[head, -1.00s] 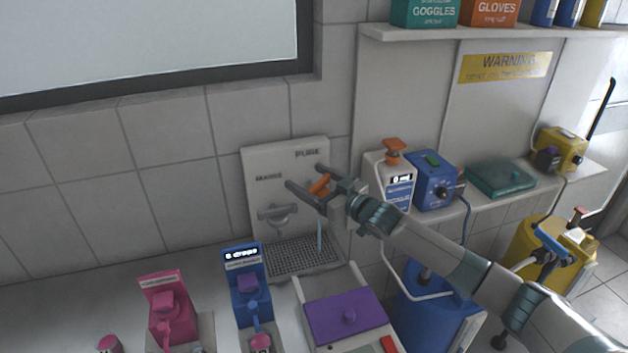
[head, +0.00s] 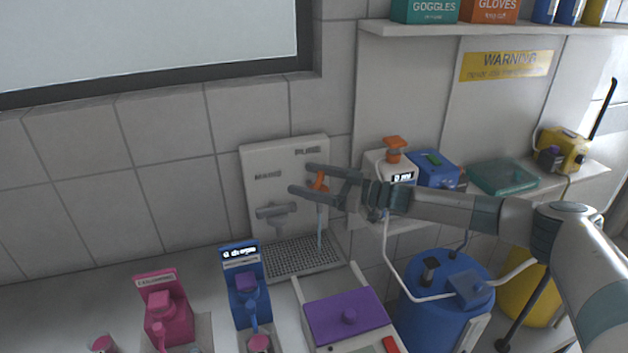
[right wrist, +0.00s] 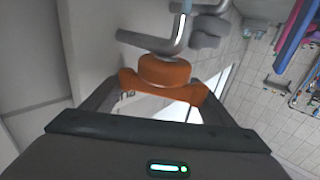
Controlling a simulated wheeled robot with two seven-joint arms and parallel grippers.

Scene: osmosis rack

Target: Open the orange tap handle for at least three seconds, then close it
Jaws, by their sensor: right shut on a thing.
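The orange tap handle (head: 318,181) is on the tap under the PURE label of the white wall panel (head: 290,152). It also shows in the right wrist view (right wrist: 165,77), below the grey metal spout (right wrist: 160,42). My right gripper (head: 302,178) reaches in from the right with one finger on each side of the handle and is shut on it. A thin pale blue stream of water (head: 320,232) runs down from this tap to the drain grate (head: 290,258). A grey tap (head: 276,212) sits under the MAINS label. My left gripper is not in view.
A pink dispenser (head: 162,308) and a blue dispenser (head: 246,290) stand on the counter in front. A purple-lidded box (head: 346,316) is right of them. A white box with an orange knob (head: 394,156) and a blue device (head: 434,170) stand close behind my right arm.

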